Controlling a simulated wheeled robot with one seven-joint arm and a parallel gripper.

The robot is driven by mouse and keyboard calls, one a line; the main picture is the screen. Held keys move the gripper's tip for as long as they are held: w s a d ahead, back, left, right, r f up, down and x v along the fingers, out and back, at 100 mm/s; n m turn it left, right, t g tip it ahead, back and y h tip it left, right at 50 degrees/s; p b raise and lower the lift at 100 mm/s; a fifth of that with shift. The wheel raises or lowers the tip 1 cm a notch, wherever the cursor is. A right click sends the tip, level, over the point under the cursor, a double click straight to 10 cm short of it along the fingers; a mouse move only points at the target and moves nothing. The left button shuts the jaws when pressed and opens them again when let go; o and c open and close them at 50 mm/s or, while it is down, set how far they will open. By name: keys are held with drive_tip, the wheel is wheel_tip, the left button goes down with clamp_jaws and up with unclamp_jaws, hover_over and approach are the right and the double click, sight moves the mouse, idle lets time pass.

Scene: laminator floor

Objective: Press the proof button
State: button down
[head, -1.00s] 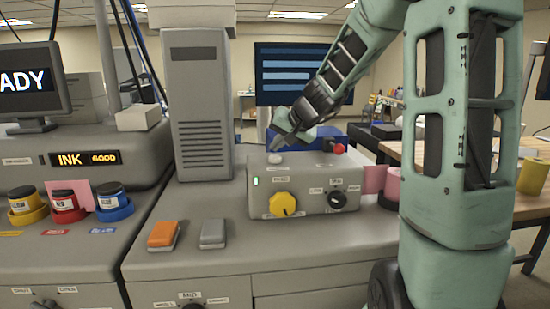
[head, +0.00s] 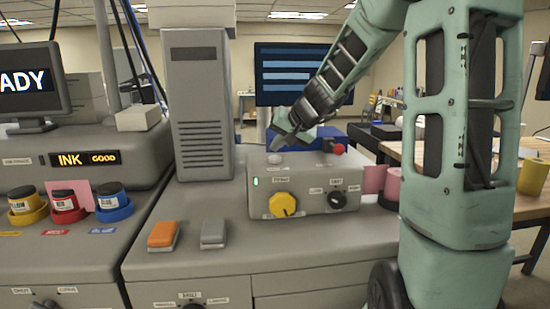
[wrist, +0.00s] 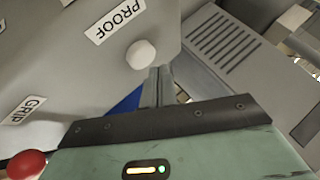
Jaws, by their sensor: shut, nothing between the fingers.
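The proof button is a pale round knob on top of the grey control box (head: 335,203). It shows in the head view (head: 275,158) and, beside a PROOF label (wrist: 117,20), in the wrist view (wrist: 141,54). My gripper (head: 277,147) is shut and empty, its tips just above and behind the button in the head view. In the wrist view the closed fingers (wrist: 158,82) are close beside the button; I cannot tell whether they touch it. The button's top is uncovered in the wrist view.
A red knob (head: 339,149) stands at the box's back right, near a GRIP label (wrist: 25,110). The box front has a yellow dial (head: 282,205) and a black knob (head: 337,200). A tall vented grey housing (head: 201,110) rises at the left. Pink rolls (head: 391,183) stand at the right.

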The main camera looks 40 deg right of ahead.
sight(278, 158)
drive_tip(key=shift+f, duration=0.15)
drive_tip(key=shift+f+b, duration=0.3)
drive_tip(key=shift+b, duration=0.45)
drive_tip(key=shift+f+b, duration=0.55)
drive_tip(key=shift+b, duration=0.15)
idle(0.7)
drive_tip(key=shift+r, duration=0.1)
drive_tip(key=shift+r+p, duration=0.7)
drive_tip(key=shift+r, duration=0.2)
drive_tip(key=shift+r, duration=0.1)
drive_tip(key=shift+r+p, duration=1.8)
drive_tip(key=shift+r, duration=0.65)
